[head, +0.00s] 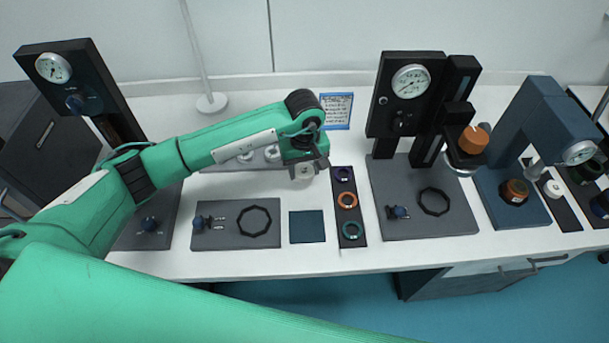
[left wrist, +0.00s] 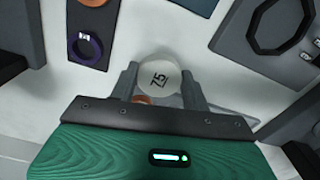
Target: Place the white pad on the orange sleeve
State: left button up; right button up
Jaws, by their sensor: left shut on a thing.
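My left gripper (head: 309,167) is shut on a white round pad (head: 304,172) and holds it just left of the dark ring strip. In the left wrist view the white pad (left wrist: 159,77), marked "75", sits between the gripper's fingers (left wrist: 160,85). A small orange part (left wrist: 142,99) shows at the pad's edge, mostly hidden. An orange ring (head: 347,199) lies in the middle of the strip, between a purple ring (head: 344,174) and a teal ring (head: 351,231). An orange cylinder (head: 473,139) stands on the middle press's arm. I cannot tell which is the sleeve. My right gripper is not in view.
The middle gauge stand (head: 422,193) rises right of the ring strip (head: 359,242). A blue-grey gauge stand (head: 512,211) is at the right. A grey plate (head: 236,237) and a dark square mat (head: 307,227) lie in front of my gripper. A blue-framed sign (head: 337,110) stands behind.

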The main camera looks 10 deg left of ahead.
aim_at(305, 188)
pick_arm(q)
jog(key=shift+f+p, duration=0.6)
jog(key=shift+f, duration=2.15)
jog(key=shift+f, duration=0.15)
jog(key=o, duration=1)
jog(key=shift+c, duration=0.2)
